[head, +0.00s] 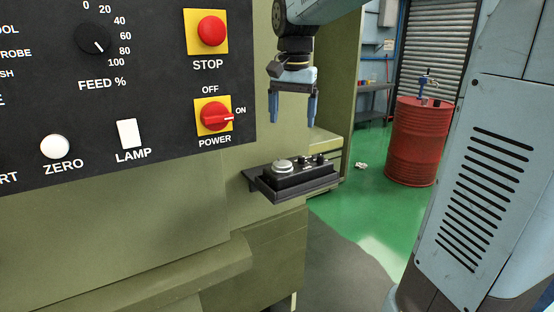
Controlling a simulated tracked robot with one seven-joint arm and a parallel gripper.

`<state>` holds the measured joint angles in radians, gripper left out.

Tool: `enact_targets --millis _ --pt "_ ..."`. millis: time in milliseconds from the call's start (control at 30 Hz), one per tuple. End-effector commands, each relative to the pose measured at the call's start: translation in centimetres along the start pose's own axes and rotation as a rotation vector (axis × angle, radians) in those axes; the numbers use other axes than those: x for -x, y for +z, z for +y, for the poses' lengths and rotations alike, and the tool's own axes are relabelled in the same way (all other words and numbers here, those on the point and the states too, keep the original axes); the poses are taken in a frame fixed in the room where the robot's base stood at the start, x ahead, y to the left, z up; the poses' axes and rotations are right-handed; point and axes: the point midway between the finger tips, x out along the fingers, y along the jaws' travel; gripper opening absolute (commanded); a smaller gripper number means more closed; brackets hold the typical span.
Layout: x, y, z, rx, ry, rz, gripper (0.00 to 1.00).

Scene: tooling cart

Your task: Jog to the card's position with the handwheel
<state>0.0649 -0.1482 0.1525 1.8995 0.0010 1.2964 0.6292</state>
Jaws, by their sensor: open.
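The handwheel (283,166) is a small silver dial on top of a black pendant box (298,180). The box also carries small black knobs (312,159) at its right and rests on a dark shelf (256,186) on the green machine's side. My gripper (293,108) hangs above the box with its two blue fingers pointing down, spread apart and empty. A clear gap lies between the fingertips and the handwheel. No card is recognisable in this view.
A black control panel (150,80) fills the left, with a red stop button (211,31), a power switch (215,117) turned to ON and a feed knob (94,39). A red drum (413,145) stands on open green floor (375,205) at the right.

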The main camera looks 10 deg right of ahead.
Motion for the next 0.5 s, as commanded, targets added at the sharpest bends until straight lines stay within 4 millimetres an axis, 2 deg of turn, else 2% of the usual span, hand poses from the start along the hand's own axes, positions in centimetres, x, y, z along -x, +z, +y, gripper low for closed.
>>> enact_targets --millis 33,200,500 --pt "-0.2 -1.0 -0.8 -0.025 0.009 -0.02 0.84" --pt "-0.4 -3.0 -2.7 -0.097 0.032 -0.067 0.84" --pt "-1.4 -3.7 -3.4 -0.129 0.044 -0.087 0.84"
